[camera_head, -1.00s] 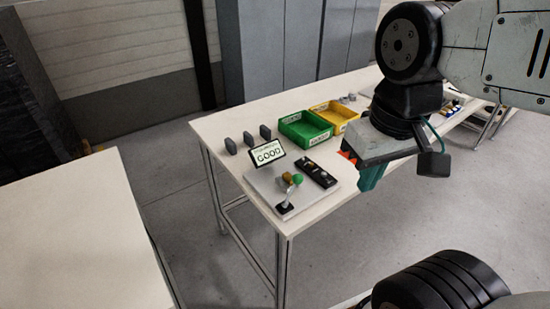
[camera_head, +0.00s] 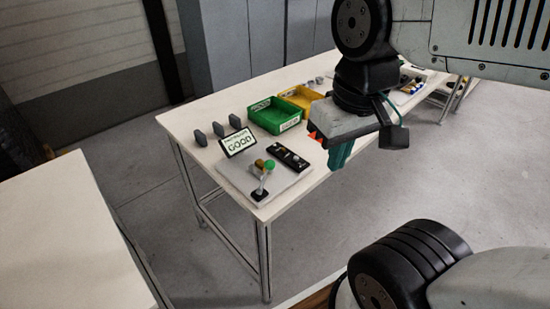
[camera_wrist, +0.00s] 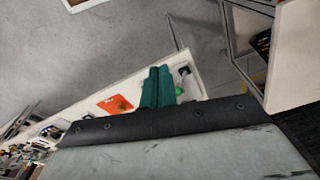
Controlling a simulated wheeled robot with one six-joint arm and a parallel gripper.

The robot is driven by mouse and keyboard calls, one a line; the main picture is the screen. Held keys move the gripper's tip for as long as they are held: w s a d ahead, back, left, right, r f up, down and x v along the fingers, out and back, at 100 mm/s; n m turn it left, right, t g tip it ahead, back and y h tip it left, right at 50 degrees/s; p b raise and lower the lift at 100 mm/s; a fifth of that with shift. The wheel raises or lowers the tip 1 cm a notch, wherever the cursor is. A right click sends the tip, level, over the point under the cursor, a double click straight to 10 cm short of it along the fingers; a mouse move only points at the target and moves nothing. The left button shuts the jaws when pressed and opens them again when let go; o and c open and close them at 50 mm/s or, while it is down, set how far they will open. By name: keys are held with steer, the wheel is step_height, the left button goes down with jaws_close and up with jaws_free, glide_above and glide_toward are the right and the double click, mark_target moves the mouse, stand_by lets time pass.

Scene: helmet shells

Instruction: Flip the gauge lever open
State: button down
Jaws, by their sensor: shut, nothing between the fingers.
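The gauge (camera_head: 240,184) is a light plate at the near corner of the long table, with a small sign reading GOOD (camera_head: 238,143) behind it. Its lever (camera_head: 262,184) rises from a black foot at the plate's front, close to a green ball and a brass-coloured part. My gripper (camera_head: 341,155) has teal fingers and is shut and empty, in the air to the right of the gauge and apart from it. In the wrist view the teal fingers (camera_wrist: 157,87) are together, and a green ball shows just to their right. The lever's exact position is too small to tell.
A black control box (camera_head: 291,157) lies at the plate's right. A green bin (camera_head: 273,116) and a yellow bin (camera_head: 301,97) stand farther back. Several dark grey upright pieces (camera_head: 218,130) line the table's left. Another bare table (camera_head: 55,235) is at left, with open floor between.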

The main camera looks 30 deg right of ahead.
mark_target(265, 175)
steer(key=w+d+f+m+g+y, duration=0.1)
steer(key=w+d+f+m+y, duration=0.2)
steer(key=w+d+f+m, duration=0.2)
steer(key=w+d+f+m+g+y, duration=0.1)
steer(key=w+d+f+m+y, duration=0.2)
steer(key=w+m, duration=0.9)
steer(key=w+d+f, duration=0.2)
steer(key=w+d, duration=0.1)
steer(key=w, duration=0.3)
steer(key=shift+d, duration=0.2)
steer(key=shift+f, duration=0.15)
steer(key=x, duration=1)
steer(key=shift+s, duration=0.2)
steer(key=shift+a+r, duration=0.3)
steer(key=shift+a, duration=0.7)
steer(key=shift+a+r, duration=0.3)
steer(key=shift+a, duration=0.65)
steer(key=shift+d+r, duration=0.1)
